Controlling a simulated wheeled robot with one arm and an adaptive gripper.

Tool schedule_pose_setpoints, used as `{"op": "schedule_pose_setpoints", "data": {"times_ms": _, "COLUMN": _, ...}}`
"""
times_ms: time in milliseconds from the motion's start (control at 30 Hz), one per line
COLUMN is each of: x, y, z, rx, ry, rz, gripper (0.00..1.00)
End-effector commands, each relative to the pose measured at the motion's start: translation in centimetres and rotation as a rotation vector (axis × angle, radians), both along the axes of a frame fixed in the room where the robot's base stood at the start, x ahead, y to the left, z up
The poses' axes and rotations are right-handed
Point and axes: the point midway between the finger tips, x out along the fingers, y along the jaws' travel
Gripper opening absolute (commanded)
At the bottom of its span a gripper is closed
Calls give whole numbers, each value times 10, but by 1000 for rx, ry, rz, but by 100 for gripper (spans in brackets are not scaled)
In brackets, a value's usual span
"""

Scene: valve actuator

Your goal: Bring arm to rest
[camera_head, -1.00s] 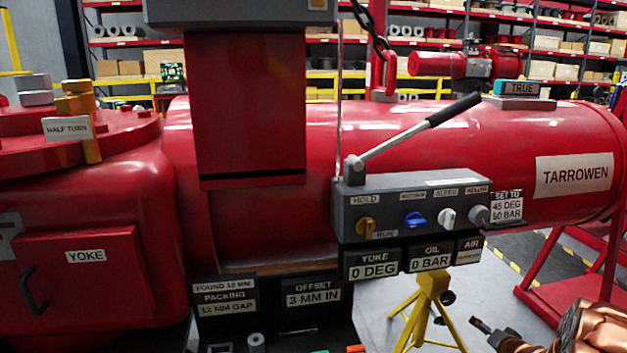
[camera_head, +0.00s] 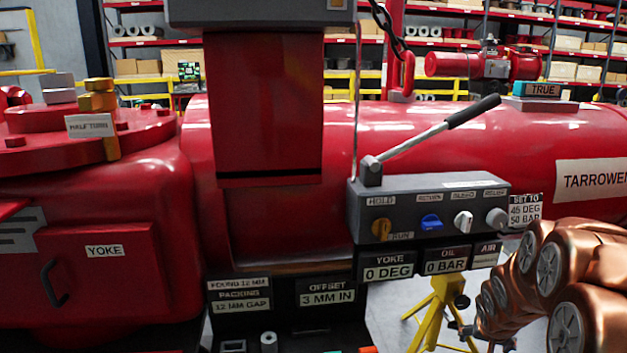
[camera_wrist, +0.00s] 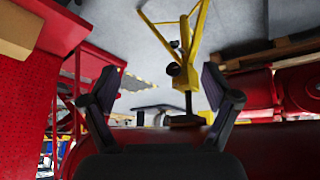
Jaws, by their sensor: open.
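My gripper (camera_wrist: 162,95) shows in the wrist view with its two dark fingers spread wide apart and nothing between them. Past the fingers are a yellow stand (camera_wrist: 183,75) and grey floor. In the head view my copper-coloured arm is folded at the lower right, and the gripper itself cannot be made out there. The red valve actuator (camera_head: 440,150) fills the head view. Its grey control box (camera_head: 400,208) carries a lever with a black grip (camera_head: 473,111), tilted up to the right, and several knobs. The displays below read YOKE 0 DEG and OIL 0 BAR.
A yellow stand (camera_head: 440,305) stands on the floor below the control box, close to my arm. A chain with a red hook (camera_head: 405,70) hangs behind the actuator. Shelves (camera_head: 560,45) line the back. In the wrist view a red frame (camera_wrist: 75,90) is on the left.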

Motion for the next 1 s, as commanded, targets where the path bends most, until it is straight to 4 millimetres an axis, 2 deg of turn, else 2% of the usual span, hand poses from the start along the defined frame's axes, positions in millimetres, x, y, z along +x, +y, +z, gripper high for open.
{"op": "schedule_pose_setpoints", "data": {"times_ms": 100, "x": -32, "y": 29, "z": 16, "rx": -3, "ry": 81, "rz": 31, "gripper": 88}}
{"op": "schedule_pose_setpoints", "data": {"times_ms": 367, "x": -117, "y": 92, "z": 40, "rx": 27, "ry": 283, "rz": 118, "gripper": 88}}
{"op": "schedule_pose_setpoints", "data": {"times_ms": 600, "x": -207, "y": 150, "z": 57, "rx": 88, "ry": 468, "rz": 232, "gripper": 88}}
{"op": "schedule_pose_setpoints", "data": {"times_ms": 800, "x": -270, "y": 186, "z": 68, "rx": 144, "ry": 587, "rz": 326, "gripper": 88}}
{"op": "schedule_pose_setpoints", "data": {"times_ms": 1000, "x": -318, "y": 210, "z": 76, "rx": 188, "ry": 672, "rz": 405, "gripper": 88}}
